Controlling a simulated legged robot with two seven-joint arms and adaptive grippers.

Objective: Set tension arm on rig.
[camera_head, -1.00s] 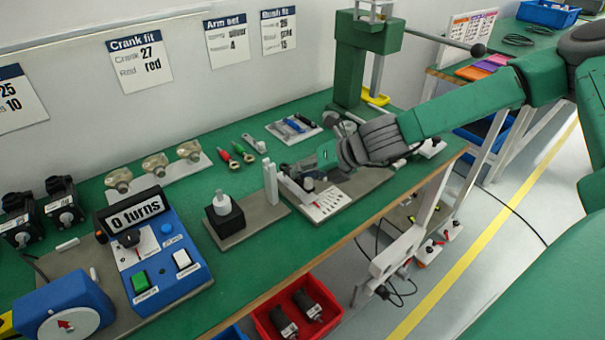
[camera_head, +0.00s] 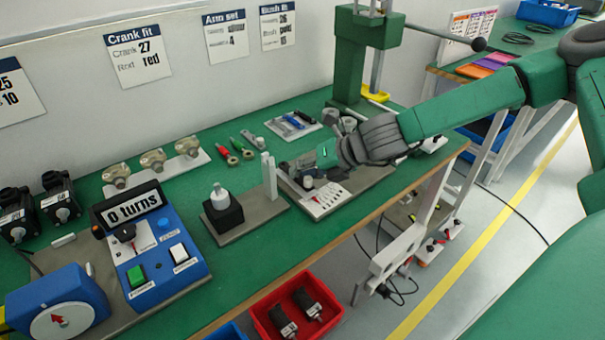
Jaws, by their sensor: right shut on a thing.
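My right gripper (camera_head: 308,166) reaches in from the right and is low over the rig (camera_head: 325,200), a grey plate with a white marked scale on its front. Its fingers are shut at the rig's left rear part. The tension arm is not clearly visible; the gripper and wrist cover most of that spot. A "Arm set" card (camera_head: 227,38) hangs on the wall behind. My left gripper is not in view.
Left of the rig stands a black block with a white knob (camera_head: 223,212) beside a white upright (camera_head: 268,176). A blue turns counter (camera_head: 158,250) is further left. Behind lie red and green tools (camera_head: 228,155) and a tray (camera_head: 293,125). A green press (camera_head: 350,65) stands at the back.

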